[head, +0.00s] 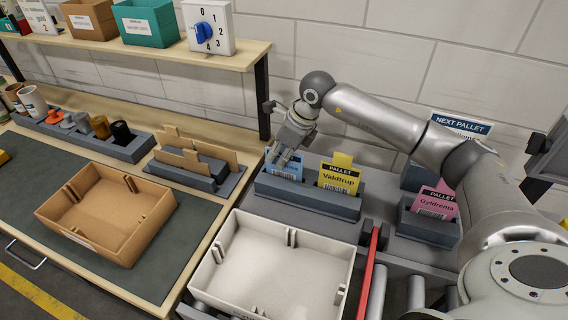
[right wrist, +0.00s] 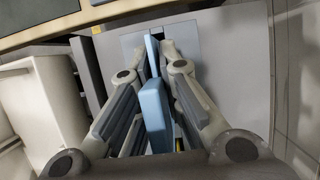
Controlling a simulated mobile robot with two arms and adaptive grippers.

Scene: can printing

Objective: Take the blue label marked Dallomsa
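The blue label (head: 288,166) stands in the left part of a grey holder (head: 305,196) in the head view. Its printing is mostly hidden by my right gripper (head: 284,157), which points down at its top. In the right wrist view, the blue label (right wrist: 155,110) runs edge-on between the two fingers of my right gripper (right wrist: 155,52). The fingertips are close to it on both sides; I cannot tell whether they press on it. My left gripper is not in view.
A yellow Valdtrup label (head: 338,177) stands beside the blue one in the same holder. A pink Gyldrenta label (head: 436,204) stands in another holder to the right. A white tray (head: 275,270) is in front, a brown tray (head: 108,213) to the left. A shelf (head: 150,50) overhangs the back left.

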